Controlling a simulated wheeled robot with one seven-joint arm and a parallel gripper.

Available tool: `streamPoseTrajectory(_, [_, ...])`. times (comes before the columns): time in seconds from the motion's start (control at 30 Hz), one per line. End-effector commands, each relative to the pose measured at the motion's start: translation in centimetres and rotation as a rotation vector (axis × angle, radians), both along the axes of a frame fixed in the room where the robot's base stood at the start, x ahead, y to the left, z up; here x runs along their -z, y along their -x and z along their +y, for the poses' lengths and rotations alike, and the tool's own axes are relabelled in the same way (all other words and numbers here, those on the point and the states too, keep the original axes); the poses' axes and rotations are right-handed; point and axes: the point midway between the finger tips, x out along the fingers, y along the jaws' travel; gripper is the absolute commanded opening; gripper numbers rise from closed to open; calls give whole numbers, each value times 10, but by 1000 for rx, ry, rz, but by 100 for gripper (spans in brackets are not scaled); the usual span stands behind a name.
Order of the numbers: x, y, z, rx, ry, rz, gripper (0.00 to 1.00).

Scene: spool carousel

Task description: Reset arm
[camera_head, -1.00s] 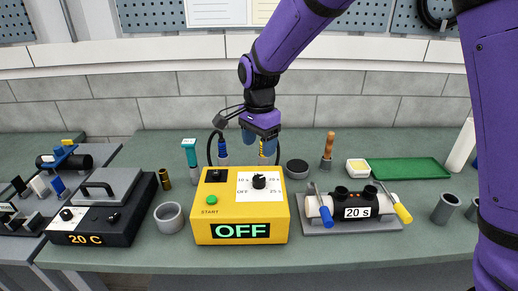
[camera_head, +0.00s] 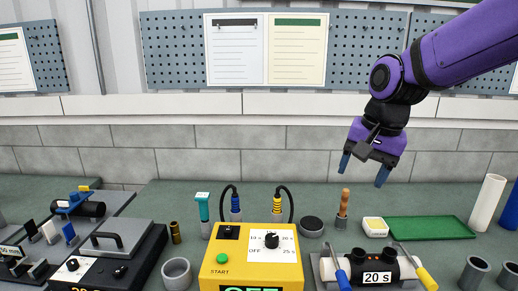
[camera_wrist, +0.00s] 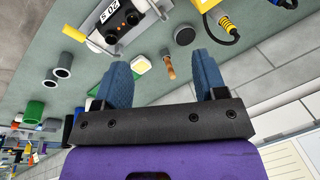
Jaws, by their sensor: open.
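My gripper (camera_head: 365,170) is raised above the back of the workbench, in front of the grey wall. Its two blue fingers are apart with nothing between them. In the wrist view, my gripper (camera_wrist: 165,85) also shows open and empty. A wooden-handled tool (camera_head: 343,203) stands on the bench below my gripper and does not touch it. It also shows in the wrist view (camera_wrist: 169,68).
Grey cups (camera_head: 475,272) are at the right. The air around my gripper is clear.

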Motion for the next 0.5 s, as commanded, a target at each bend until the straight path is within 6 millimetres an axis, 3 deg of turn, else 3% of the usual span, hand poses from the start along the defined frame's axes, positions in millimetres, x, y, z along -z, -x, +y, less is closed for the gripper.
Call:
streamPoseTrajectory(0.2, [-23, 53, -45, -131, 36, -112, 65])
streamPoseTrajectory(0.5, [-31, 128, -86, -307, 159, -247, 65])
